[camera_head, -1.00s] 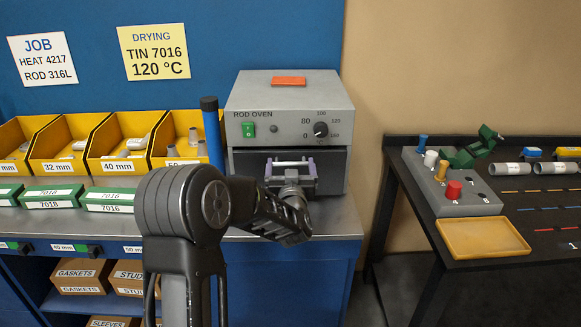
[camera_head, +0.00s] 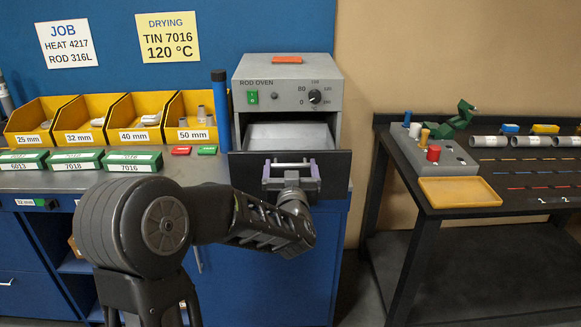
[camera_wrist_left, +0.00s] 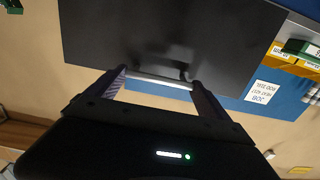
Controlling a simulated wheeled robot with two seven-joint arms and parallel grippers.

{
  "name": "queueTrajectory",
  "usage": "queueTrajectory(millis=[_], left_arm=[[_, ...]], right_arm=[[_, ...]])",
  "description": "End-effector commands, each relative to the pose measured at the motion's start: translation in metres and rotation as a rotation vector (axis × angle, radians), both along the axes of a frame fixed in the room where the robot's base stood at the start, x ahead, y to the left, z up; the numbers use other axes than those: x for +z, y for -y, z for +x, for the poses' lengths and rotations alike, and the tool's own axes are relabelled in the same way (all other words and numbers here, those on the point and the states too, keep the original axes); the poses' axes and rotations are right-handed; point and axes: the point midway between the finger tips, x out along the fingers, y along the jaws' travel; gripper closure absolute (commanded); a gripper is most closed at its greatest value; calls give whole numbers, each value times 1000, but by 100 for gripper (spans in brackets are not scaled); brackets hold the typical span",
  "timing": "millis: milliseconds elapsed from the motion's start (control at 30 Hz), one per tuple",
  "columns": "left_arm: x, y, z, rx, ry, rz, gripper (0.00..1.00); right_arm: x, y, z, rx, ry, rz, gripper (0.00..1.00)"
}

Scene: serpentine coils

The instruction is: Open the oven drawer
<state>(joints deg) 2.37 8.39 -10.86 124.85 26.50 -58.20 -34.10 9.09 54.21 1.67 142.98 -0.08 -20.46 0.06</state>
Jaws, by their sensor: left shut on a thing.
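The grey rod oven (camera_head: 288,88) stands on the bench against the blue wall. Its drawer (camera_head: 240,168) is pulled out toward me, and its pale, empty-looking inside shows behind the dark front. My left gripper (camera_head: 290,166) is shut on the metal bar handle at the drawer's front. In the left wrist view the dark drawer front (camera_wrist_left: 150,40) fills the top and the handle bar (camera_wrist_left: 160,80) runs between the two fingers. My right gripper is not in view.
Yellow bins (camera_head: 135,118) and green boxes (camera_head: 75,161) line the bench left of the oven. A blue rod (camera_head: 219,120) stands close beside the oven's left side. A dark table with a yellow tray (camera_head: 458,192) stands at the right, across a gap.

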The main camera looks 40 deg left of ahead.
Motion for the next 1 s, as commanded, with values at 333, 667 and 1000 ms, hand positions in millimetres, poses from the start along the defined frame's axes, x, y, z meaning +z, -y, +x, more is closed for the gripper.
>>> queueTrajectory(millis=[333,667,1000], left_arm=[[1,3,-3,-1,1,2,82],[1,3,-3,-1,1,2,0],[1,12,-15,-1,4,0,0]], right_arm=[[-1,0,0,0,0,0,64],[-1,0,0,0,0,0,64],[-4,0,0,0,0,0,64]])
